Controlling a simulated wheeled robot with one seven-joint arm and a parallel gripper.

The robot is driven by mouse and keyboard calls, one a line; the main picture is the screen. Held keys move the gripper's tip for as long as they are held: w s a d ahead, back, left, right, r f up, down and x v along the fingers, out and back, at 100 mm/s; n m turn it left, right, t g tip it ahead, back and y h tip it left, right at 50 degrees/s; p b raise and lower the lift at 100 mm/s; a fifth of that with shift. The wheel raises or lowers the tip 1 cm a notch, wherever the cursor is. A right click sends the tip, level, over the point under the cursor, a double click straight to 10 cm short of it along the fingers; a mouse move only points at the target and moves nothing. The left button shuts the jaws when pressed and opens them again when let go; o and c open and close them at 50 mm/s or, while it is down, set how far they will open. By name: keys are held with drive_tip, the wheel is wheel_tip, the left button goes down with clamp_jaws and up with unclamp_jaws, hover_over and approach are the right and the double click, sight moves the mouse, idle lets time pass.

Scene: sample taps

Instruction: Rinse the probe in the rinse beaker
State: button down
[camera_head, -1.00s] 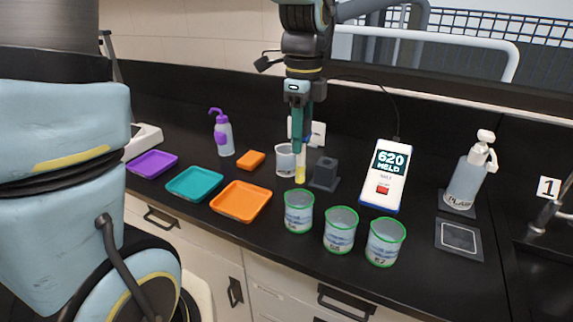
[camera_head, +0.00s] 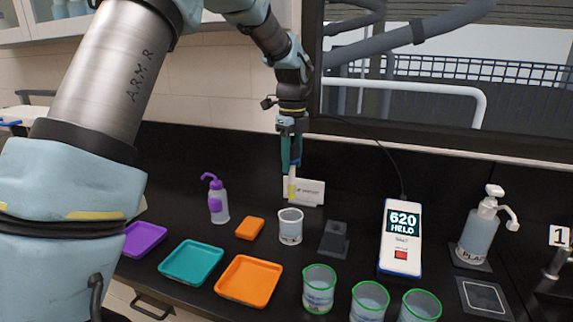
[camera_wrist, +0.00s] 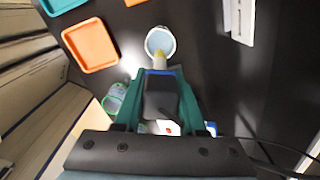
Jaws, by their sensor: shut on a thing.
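My gripper (camera_head: 290,160) is shut on the probe (camera_head: 292,186), which hangs upright with its yellow lower end down. The rinse beaker (camera_head: 290,230), clear with a pale rim and liquid inside, stands on the black bench beneath it. In the head view the probe's tip appears just above the beaker's rim. In the wrist view the dark probe body (camera_wrist: 160,95) lies between the fingers, and its yellow end overlaps the near edge of the beaker (camera_wrist: 160,40). The meter (camera_head: 401,236) reads 620 HELD, with a cable behind it.
Several green-rimmed sample beakers (camera_head: 319,290) stand at the front. A pump bottle (camera_head: 479,235) stands right.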

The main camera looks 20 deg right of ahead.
sight(291, 197)
drive_tip(key=shift+w+f+b, duration=0.15)
drive_tip(key=shift+f+b, duration=0.25)
drive_tip(key=shift+f, duration=0.75)
drive_tip(key=shift+f+b, duration=0.95)
drive_tip(key=shift+f, duration=0.3)
drive_tip(key=shift+f, duration=0.15)
drive_tip(key=shift+f, duration=0.6)
drive_tip(key=shift+f, duration=0.2)
drive_tip(key=shift+f+b, duration=1.8)
drive_tip(key=shift+f, duration=1.55)
drive_tip(key=shift+w+d+p, duration=0.25)
drive_tip(key=shift+w+p, duration=0.05)
drive_tip(key=shift+p, duration=0.1)
